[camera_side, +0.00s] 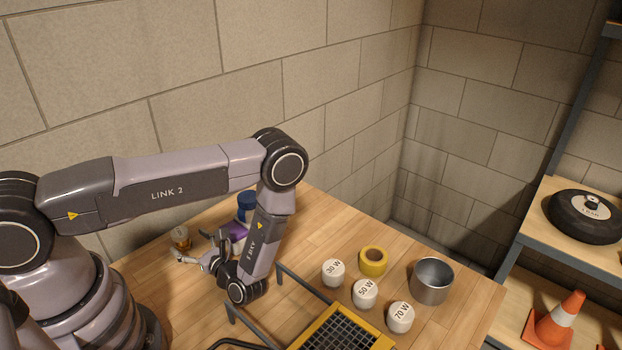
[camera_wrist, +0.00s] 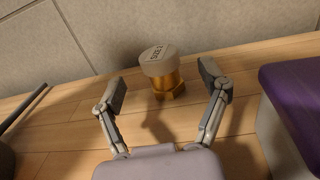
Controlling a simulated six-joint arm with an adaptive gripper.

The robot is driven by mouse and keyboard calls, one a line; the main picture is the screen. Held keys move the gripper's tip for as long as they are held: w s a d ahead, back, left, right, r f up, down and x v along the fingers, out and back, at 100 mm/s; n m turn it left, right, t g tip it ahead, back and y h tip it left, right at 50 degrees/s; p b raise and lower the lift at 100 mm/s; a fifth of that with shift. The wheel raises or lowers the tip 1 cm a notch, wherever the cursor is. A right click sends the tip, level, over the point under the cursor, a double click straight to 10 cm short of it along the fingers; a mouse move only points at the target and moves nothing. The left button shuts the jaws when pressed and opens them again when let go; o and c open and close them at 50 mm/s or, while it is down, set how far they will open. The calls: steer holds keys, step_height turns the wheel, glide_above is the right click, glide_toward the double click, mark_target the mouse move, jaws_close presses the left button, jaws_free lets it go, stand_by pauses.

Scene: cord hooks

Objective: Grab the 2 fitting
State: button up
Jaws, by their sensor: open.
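The fitting is a brass piece with a hexagonal base and a pale grey round cap. It stands upright on the wooden table just ahead of my gripper in the wrist view (camera_wrist: 167,86). In the side view my gripper (camera_side: 200,247) is low, close to the fitting.
A purple-topped block (camera_wrist: 297,92) stands close on the right; a blue cylinder (camera_side: 246,204) is behind it. White weights marked 30 W (camera_side: 333,273), 50 W and 70 W, a yellow roll (camera_side: 373,261), a metal cup (camera_side: 432,281) and a yellow-framed grid (camera_side: 342,331) lie farther right.

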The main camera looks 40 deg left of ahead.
mark_target(185, 238)
steer(key=a, duration=0.4)
steer(key=shift+s, duration=0.15)
